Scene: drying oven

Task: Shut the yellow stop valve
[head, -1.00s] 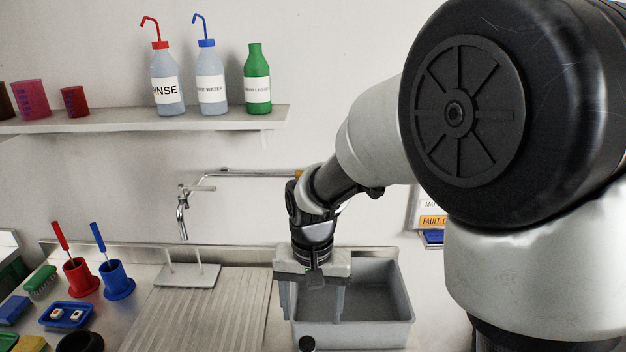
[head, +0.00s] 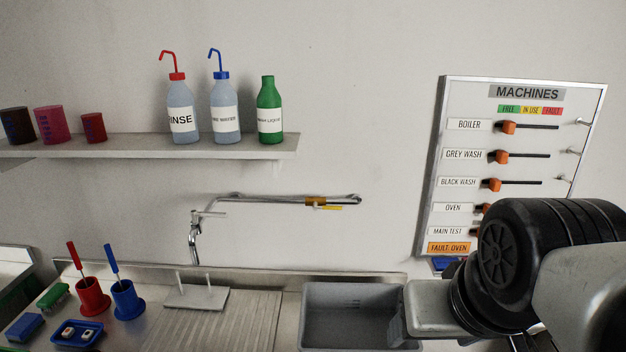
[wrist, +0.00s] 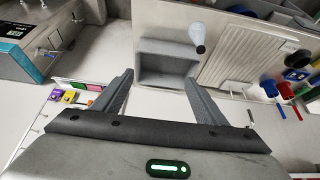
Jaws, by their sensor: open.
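The yellow stop valve (head: 316,201) sits on the thin metal pipe (head: 260,198) on the back wall, above the sink. Its yellow lever (head: 330,207) points right, roughly along the pipe. In the wrist view my gripper (wrist: 161,92) is open, with nothing between its two grey fingers, and looks toward the sink. In the head view my arm is at the lower right, well to the right of and below the valve. The valve cannot be made out in the wrist view.
The grey sink (head: 312,310) lies below the pipe. A shelf (head: 200,147) with bottles is at upper left. The wall around the valve is clear.

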